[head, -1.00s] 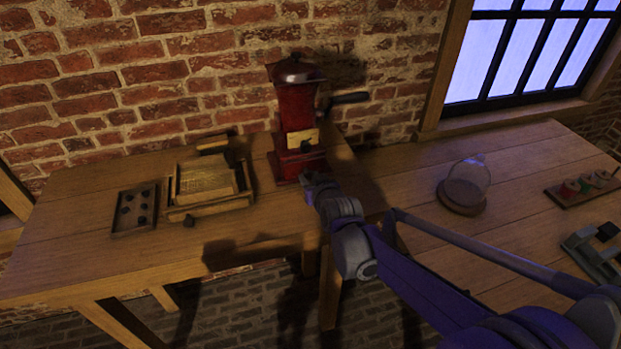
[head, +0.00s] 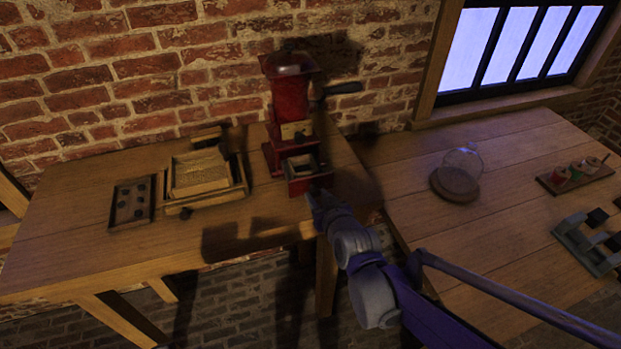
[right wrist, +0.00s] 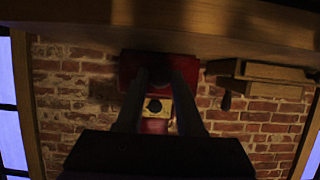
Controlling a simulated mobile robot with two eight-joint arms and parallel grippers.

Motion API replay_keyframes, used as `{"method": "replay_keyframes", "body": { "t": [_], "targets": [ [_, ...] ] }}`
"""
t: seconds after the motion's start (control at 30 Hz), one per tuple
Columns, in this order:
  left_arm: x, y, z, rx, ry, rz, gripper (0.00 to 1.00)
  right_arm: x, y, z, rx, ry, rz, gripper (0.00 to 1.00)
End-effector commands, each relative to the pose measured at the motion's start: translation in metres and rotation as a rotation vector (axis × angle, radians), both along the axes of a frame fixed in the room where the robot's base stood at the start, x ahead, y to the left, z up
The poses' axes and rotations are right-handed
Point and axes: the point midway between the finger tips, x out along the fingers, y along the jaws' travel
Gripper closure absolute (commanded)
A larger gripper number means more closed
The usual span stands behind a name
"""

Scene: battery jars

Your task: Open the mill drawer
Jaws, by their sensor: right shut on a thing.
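The red mill (head: 290,100) stands upright at the back of the left table, against the brick wall. Its drawer (head: 300,174) is pulled out of the base toward me, and its open top shows a hollow inside. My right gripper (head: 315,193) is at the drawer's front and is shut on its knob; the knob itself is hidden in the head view. In the dark right wrist view, the two fingers (right wrist: 160,75) reach up to the red mill, with its pale plate (right wrist: 157,106) between them. My left gripper is not in view.
A wooden box (head: 236,191) and a small tray with dark pieces (head: 117,222) lie left of the mill. The mill's crank (head: 342,88) sticks out right. On the right table are a glass dome (head: 462,163), a spool rack (head: 590,178) and a grey-green stand (head: 580,250).

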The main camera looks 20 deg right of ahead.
Motion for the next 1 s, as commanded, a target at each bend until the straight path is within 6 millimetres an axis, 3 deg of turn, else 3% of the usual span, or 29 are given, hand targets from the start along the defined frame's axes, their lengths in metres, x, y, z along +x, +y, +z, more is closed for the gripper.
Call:
{"method": "replay_keyframes", "body": {
  "t": [0.1, 0.4, 0.43, 0.57, 1.0],
  "targets": [
    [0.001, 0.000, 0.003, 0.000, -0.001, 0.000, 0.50, -0.010, -0.001, 0.001, 0.000, -0.001, 0.000, 1.00],
    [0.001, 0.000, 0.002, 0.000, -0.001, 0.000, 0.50, -0.011, 0.000, 0.000, 0.001, -0.002, 0.000, 1.00],
    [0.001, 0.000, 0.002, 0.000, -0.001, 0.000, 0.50, -0.011, 0.000, 0.000, 0.001, -0.002, 0.000, 0.58],
    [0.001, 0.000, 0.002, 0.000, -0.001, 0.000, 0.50, -0.011, 0.000, 0.000, 0.001, -0.001, 0.000, 0.35],
    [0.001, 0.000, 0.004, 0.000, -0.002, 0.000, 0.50, -0.018, -0.001, 0.004, 0.001, -0.001, 0.000, 0.34]
  ]
}}
